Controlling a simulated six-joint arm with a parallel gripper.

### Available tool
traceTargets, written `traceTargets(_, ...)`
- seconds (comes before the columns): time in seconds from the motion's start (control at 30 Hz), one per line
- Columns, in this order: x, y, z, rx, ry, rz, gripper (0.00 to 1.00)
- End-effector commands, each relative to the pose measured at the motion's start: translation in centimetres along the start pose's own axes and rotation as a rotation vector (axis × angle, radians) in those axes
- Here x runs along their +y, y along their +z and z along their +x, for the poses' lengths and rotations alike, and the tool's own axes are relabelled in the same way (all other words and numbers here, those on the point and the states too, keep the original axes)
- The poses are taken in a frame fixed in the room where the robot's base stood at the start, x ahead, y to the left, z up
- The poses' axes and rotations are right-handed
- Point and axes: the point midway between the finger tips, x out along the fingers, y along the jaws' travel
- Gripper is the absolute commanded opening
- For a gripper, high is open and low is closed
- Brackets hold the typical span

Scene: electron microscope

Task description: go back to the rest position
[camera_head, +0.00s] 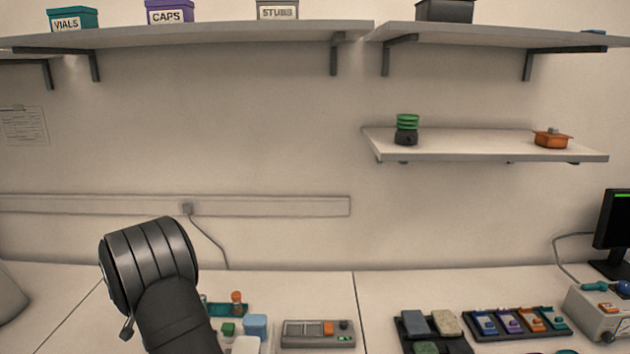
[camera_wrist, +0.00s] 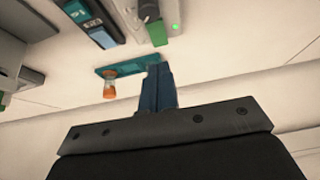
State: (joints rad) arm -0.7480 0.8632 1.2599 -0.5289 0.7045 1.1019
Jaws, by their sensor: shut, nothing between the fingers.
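My gripper (camera_wrist: 158,88) shows in the wrist view as dark blue fingers closed together with nothing between them. They reach up from a dark bolted bar and overlap the right end of a teal tray (camera_wrist: 125,68). I cannot tell whether they touch it. A small vial with an orange part (camera_wrist: 109,86) is by the tray, left of the fingers. In the head view, my dark arm stands at the lower left and hides part of the bench; my fingertips are not clear there.
In the head view, the teal tray (camera_head: 213,308), a blue block (camera_head: 256,326) and a grey control box (camera_head: 318,334) are right of my arm. Sample trays (camera_head: 515,322) lie farther right. Shelves (camera_head: 485,144) hang on the wall above. Bare bench (camera_head: 300,285) lies behind the control box.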

Motion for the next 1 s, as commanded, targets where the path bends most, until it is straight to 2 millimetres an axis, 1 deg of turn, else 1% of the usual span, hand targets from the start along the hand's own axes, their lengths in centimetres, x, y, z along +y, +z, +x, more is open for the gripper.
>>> traceTargets(0.1,0.0,0.7,-2.1,-0.001,-0.001,-0.002,0.0)
traceTargets(0.43,0.0,2.4,-7.8,-0.002,0.0,-0.002,0.0)
traceTargets(0.47,0.1,2.4,-7.6,-0.003,0.003,-0.001,0.0)
traceTargets(0.5,0.2,2.2,-6.4,-0.006,0.006,0.0,0.0)
traceTargets(0.9,0.1,0.1,0.6,-0.004,0.004,0.001,0.0)
traceTargets(1.0,0.1,0.2,2.4,-0.005,0.004,-0.002,0.0)
